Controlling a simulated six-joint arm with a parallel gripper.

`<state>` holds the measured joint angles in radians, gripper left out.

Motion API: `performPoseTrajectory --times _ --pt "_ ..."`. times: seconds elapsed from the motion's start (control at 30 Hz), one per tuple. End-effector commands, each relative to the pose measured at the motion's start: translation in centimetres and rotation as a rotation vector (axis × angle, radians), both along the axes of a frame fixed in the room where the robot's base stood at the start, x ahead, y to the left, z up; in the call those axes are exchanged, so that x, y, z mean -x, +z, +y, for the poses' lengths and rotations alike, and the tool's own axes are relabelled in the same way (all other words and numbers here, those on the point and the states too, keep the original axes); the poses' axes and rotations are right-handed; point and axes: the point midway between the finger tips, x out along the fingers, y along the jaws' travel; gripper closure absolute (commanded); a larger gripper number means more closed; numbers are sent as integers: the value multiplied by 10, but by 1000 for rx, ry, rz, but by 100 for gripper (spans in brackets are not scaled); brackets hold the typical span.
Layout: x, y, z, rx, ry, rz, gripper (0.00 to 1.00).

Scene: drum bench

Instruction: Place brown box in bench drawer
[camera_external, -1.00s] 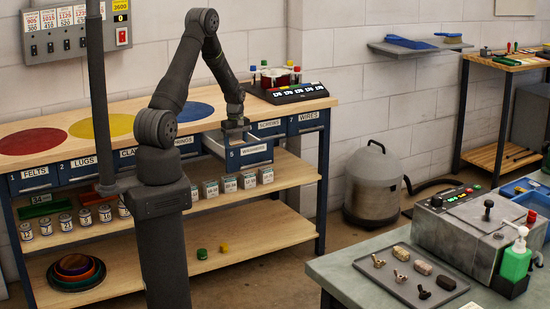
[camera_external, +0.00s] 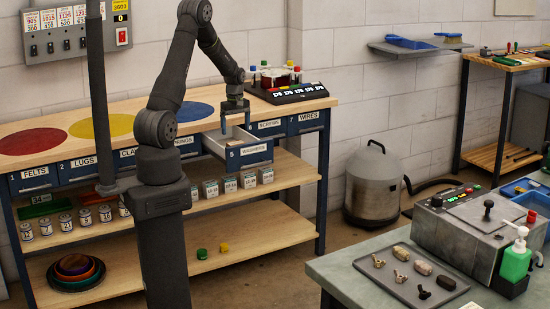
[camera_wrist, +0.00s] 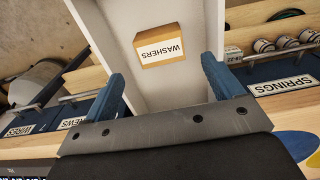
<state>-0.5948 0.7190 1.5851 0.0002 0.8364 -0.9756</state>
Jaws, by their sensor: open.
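The brown box (camera_wrist: 158,36) lies inside the pulled-out bench drawer (camera_wrist: 127,81), seen in the wrist view. It has a white label reading WASHERS and rests on the drawer's pale floor. In the external view the open drawer (camera_external: 250,155), labelled 5 WASHERS, sticks out from the bench front. My gripper (camera_external: 235,121) is above the drawer, with its two blue fingers apart; the gripper also shows in the wrist view (camera_wrist: 168,78). Nothing is between the fingers, and the box lies beyond them.
Closed drawers labelled SPRINGS (camera_wrist: 285,85) and SCREWS (camera_external: 271,125) flank the open one. Small labelled boxes (camera_external: 230,185) line the shelf below.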

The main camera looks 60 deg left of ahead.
Motion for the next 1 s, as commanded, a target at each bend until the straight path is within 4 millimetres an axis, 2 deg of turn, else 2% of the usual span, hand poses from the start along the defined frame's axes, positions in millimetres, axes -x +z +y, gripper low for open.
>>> performPoseTrajectory --times 0.03,0.2,0.43,0.77,0.87,1.0 --pt "-1 11 0 -3 0 -4 15" --pt "0 34 0 -1 0 -2 15" --pt "0 43 0 0 0 0 15" --pt "0 38 0 1 0 1 15" --pt "0 28 0 1 0 2 15" --pt "1 4 -1 3 0 4 15"
